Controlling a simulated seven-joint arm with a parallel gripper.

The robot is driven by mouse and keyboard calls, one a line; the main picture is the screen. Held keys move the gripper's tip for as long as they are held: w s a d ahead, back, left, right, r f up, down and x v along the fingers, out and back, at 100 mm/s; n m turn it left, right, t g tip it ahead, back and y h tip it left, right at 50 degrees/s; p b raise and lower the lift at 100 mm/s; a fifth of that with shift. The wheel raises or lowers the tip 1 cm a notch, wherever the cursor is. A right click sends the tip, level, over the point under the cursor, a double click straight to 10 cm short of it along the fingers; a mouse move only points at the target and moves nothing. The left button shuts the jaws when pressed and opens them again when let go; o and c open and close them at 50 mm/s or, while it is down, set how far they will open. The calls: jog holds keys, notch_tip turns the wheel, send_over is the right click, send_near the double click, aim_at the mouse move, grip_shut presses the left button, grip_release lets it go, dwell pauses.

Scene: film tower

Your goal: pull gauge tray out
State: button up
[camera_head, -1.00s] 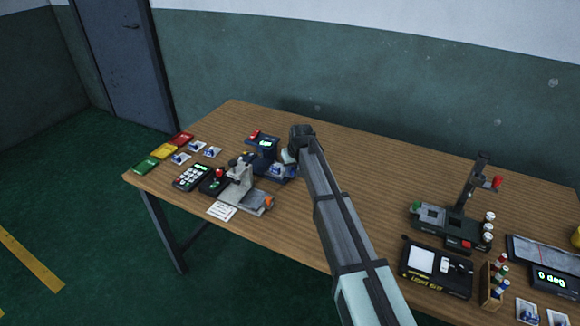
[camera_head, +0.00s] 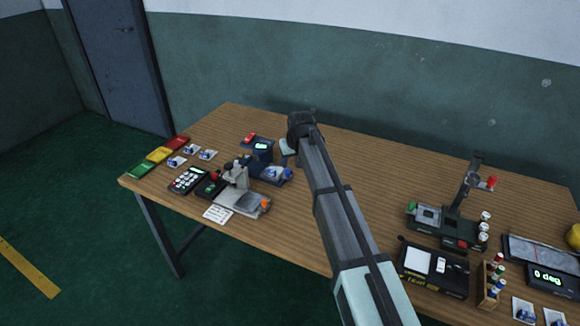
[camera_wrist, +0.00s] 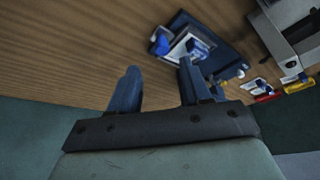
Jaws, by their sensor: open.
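The dark blue gauge (camera_head: 262,151) with a lit green readout stands on the left half of the table. Its tray (camera_head: 277,180) extends toward the front right, with a pale card and a small blue piece on it and a blue knob at its right end. In the wrist view the tray (camera_wrist: 221,54) is at upper centre, with the blue knob (camera_wrist: 160,43) at its left end. My gripper (camera_wrist: 158,72) is open and empty, its fingers pointing toward the knob but apart from it. In the head view my gripper (camera_head: 287,149) is behind and above the tray, its fingertips hidden.
A grey stand (camera_head: 240,196) is close in front of the tray. A keypad (camera_head: 188,179) and coloured trays (camera_head: 159,155) are to the left. A green-black stand (camera_head: 447,222) and a light box (camera_head: 434,269) are far right. The table's middle is clear.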

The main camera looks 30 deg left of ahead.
jog(key=v, duration=0.6)
jog(key=shift+r, duration=0.35)
jog(key=shift+s+d, duration=0.1)
